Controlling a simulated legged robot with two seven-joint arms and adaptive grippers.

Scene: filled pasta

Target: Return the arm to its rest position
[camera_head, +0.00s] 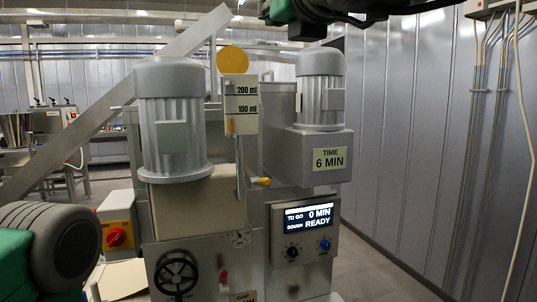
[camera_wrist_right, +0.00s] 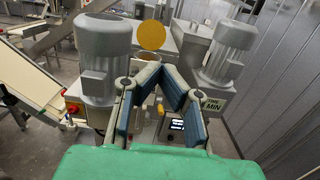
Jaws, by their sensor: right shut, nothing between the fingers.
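My right gripper (camera_wrist_right: 165,70) shows in the right wrist view, its blue-padded fingers drawn together at the tips with nothing between them. It is in front of a dough machine with two grey motors, standing clear of the machine as far as I can tell. In the head view my right arm (camera_head: 330,12), dark and green, crosses the top edge above the right motor (camera_head: 320,90). My left arm (camera_head: 62,245), grey and green, shows at the lower left. Its gripper is out of view.
The left motor (camera_head: 172,110) stands beside a yellow disc (camera_head: 232,60) and a 200/100 ml gauge (camera_head: 241,100). The display (camera_head: 309,217) reads 0 MIN, dough READY. A red knob (camera_head: 116,237) is at the left. A panelled wall (camera_head: 420,140) closes the right side.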

